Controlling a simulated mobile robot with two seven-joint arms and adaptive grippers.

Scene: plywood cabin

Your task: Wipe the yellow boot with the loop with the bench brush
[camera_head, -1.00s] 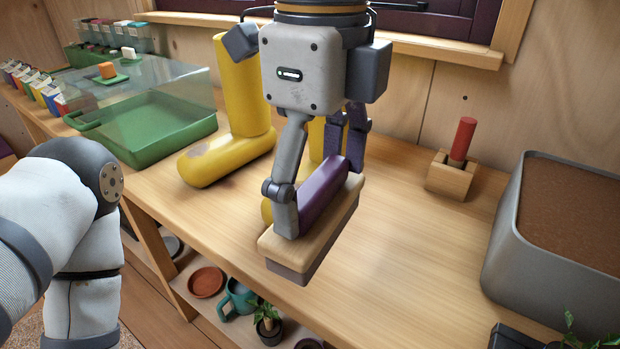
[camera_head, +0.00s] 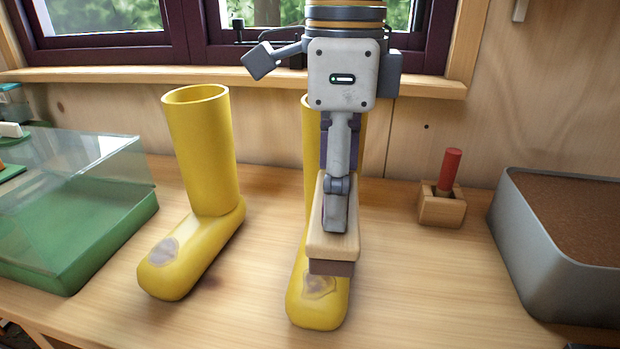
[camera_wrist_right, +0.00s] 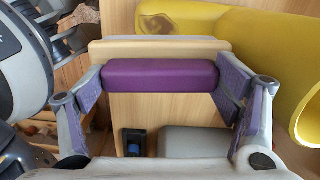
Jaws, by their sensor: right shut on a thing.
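Two yellow rubber boots stand on the wooden bench. The left boot (camera_head: 200,150) is in full view, with a greyish dirty patch (camera_head: 163,251) on its toe. The right boot (camera_head: 306,308) has a brownish patch (camera_head: 318,283) on its toe; its shaft is partly hidden by my right arm. I see no loop on either boot. My right gripper (camera_head: 336,190) is shut on the purple grip (camera_wrist_right: 160,75) of the wooden bench brush (camera_head: 333,246). The brush hangs over the right boot's foot, just behind the patch; I cannot tell whether it touches. My left gripper is out of view.
A green tray with a clear lid (camera_head: 80,240) stands at the left. A wooden block (camera_head: 441,209) with a red-handled tool (camera_head: 449,168) stands to the right, beside a grey tub of soil (camera_head: 540,250).

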